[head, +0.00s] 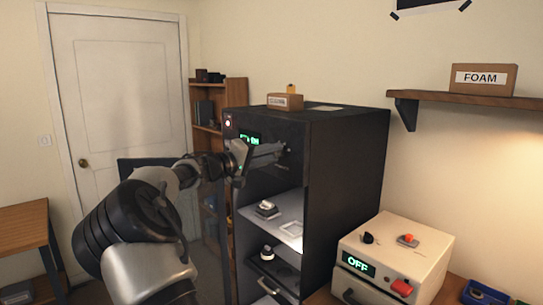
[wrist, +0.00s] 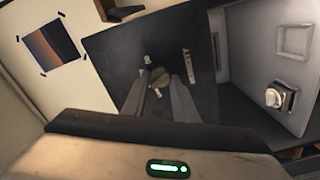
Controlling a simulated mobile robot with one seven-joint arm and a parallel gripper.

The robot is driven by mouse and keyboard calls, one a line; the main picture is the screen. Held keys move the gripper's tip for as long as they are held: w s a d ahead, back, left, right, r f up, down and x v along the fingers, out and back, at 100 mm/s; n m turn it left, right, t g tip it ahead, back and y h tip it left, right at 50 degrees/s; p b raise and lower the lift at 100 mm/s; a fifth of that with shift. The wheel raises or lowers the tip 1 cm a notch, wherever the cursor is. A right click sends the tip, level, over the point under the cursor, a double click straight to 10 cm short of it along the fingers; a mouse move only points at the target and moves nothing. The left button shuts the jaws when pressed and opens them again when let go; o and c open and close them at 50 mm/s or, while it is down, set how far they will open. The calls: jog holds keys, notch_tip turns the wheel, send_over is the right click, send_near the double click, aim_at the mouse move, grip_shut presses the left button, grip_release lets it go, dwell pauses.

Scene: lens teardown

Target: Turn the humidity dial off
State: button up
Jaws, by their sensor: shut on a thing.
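The black cabinet (head: 345,165) stands in the middle of the head view. The humidity dial (wrist: 159,76) sits on its dark upper panel, between my finger ends in the wrist view. My gripper (head: 280,150) reaches that panel from the left and is shut on the dial, which its fingers mostly hide in the head view. A small green display (head: 249,139) glows left of the fingers; it is partly covered and too small to read surely. The dial's pointer setting cannot be made out.
Below the panel, the open cabinet holds a camera-like item (head: 267,209) on a shelf. A cream box (head: 398,247) at the right has its own knobs and a display reading OFF. A FOAM box (head: 483,78) rests on the wall shelf (head: 470,99).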

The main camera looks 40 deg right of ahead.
jog(key=shift+n+p, duration=1.75)
jog(key=shift+n, duration=2.95)
jog(key=shift+f, duration=0.1)
jog(key=o, duration=1.1)
jog(key=shift+c, duration=0.2)
jog(key=s+a+b, duration=0.1)
jog(key=a+b, duration=0.1)
jog(key=a, duration=1.5)
jog(key=shift+s+a, duration=0.2)
